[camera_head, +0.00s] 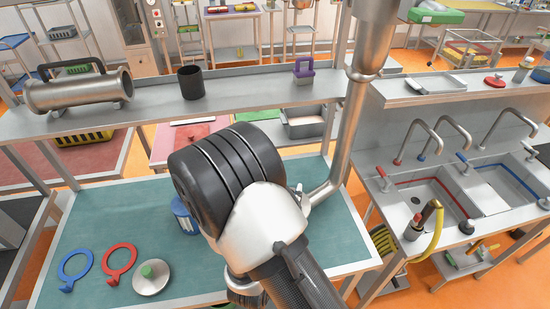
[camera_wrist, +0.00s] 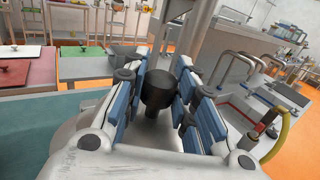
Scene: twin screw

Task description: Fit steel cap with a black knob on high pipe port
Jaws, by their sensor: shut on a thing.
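In the wrist view my gripper (camera_wrist: 165,80) has blue-padded fingers on both sides of a black knob (camera_wrist: 158,92) and is shut on it. The steel cap under this knob cannot be made out clearly. A steel pipe (camera_wrist: 192,45) rises just beyond the fingertips. In the head view this pipe (camera_head: 350,115) runs up the right side of the teal table and bends left at its lower end. My arm covers the gripper and the held cap there. I cannot tell which opening is the high port, or whether the cap touches the pipe.
A shelf behind holds a steel cylinder (camera_head: 80,90), black cup (camera_head: 191,83) and purple-handled block (camera_head: 303,72). Sinks (camera_head: 430,195) stand right.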

